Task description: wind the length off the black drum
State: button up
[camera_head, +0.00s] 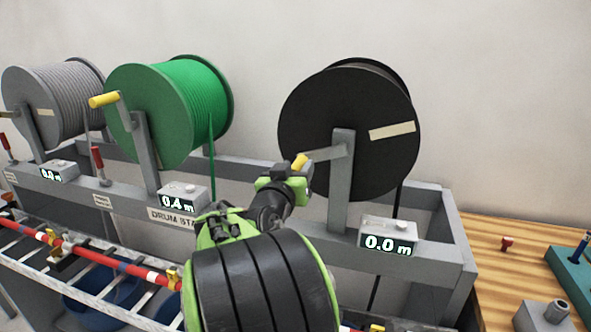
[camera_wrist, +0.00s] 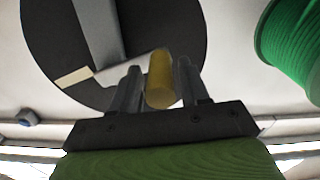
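The black drum (camera_head: 333,115) stands at the right end of the drum stand, with a cream label on its face. It also fills the upper left of the wrist view (camera_wrist: 60,40). Its crank arm (camera_head: 325,153) ends in a yellow handle (camera_head: 300,161). My gripper (camera_head: 287,172) is at that handle. In the wrist view, the yellow handle (camera_wrist: 160,80) stands between my two fingers (camera_wrist: 158,85), very close to both; whether they press on it cannot be told. The counter (camera_head: 388,237) below the black drum reads 0.0 m.
A green drum (camera_head: 150,120) with its yellow crank handle raised stands left of the black one, its counter (camera_head: 183,197) showing 0.4 m. A grey drum (camera_head: 40,105) is at far left. A wooden bench (camera_head: 500,265) is at right. A ladder-like rack (camera_head: 90,285) lies in front.

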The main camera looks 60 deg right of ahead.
grip_shut()
jog(key=shift+w+r+m+b, duration=0.2)
jog(key=shift+r+m+b, duration=0.2)
jog(key=shift+m+b, duration=0.4)
jog(key=r+m+b, duration=0.2)
jog(key=shift+w+a+b, duration=0.1)
jog(key=shift+b, duration=0.2)
notch_tip(320, 180, up, 2)
jog(key=m+b, duration=0.2)
jog(key=m, duration=0.1)
jog(key=r+m, duration=0.1)
jog(key=s+r+m+b, duration=0.1)
jog(key=shift+r+m, duration=0.1)
jog(key=shift+m, duration=0.3)
jog(key=s+d+r+m+b, duration=0.1)
jog(key=s+r+m+b, duration=0.2)
jog(key=m, duration=0.6)
jog(key=s+r, duration=0.2)
jog(key=s, duration=0.1)
jog(key=shift+b, duration=0.3)
